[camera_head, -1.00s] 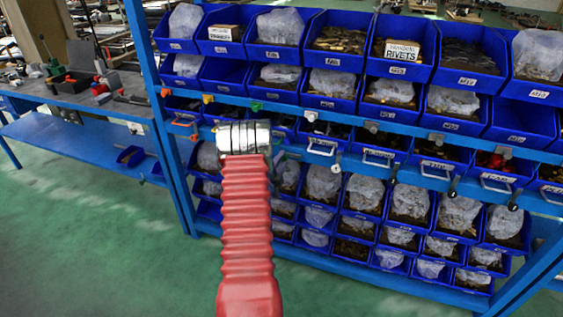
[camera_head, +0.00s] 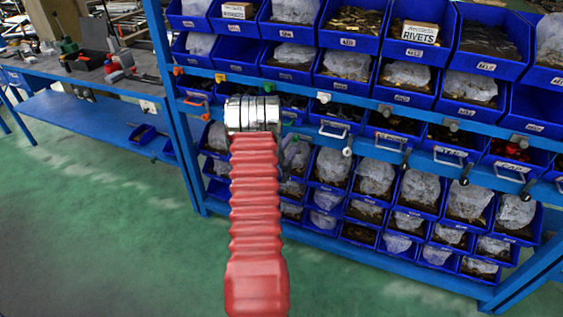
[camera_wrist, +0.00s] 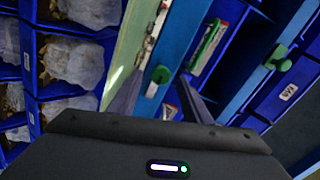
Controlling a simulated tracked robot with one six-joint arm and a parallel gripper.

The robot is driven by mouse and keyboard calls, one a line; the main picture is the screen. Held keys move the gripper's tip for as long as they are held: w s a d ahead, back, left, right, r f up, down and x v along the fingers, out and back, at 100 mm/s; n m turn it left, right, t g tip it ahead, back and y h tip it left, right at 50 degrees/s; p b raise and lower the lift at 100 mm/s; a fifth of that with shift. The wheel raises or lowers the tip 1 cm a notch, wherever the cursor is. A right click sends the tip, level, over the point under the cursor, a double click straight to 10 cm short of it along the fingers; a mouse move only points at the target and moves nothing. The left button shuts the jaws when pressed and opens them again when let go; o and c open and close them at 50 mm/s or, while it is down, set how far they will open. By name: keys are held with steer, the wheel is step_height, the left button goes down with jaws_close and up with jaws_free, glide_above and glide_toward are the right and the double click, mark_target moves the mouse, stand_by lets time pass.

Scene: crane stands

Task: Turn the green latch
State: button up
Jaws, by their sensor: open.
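A green T-shaped latch (camera_wrist: 278,58) sits on a blue rail at the right of the wrist view. It shows in the head view as a small green latch (camera_head: 269,87) just above my wrist. On the lower rail are a green handle (camera_wrist: 207,42) and a pale lever with a green knob (camera_wrist: 160,73). My gripper (camera_wrist: 161,77) is open. Its dark fingertips appear on either side of the knob in the wrist view; I cannot tell whether they touch it. In the head view my red arm and silver wrist hide the fingers and the green lever.
A blue rack holds rows of blue bins. A workbench (camera_head: 80,75) stands left. Green floor is clear in front.

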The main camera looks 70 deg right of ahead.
steer(key=w+a, duration=0.1)
steer(key=a, duration=1)
steer(key=shift+a, duration=0.3)
steer(key=shift+f, duration=0.15)
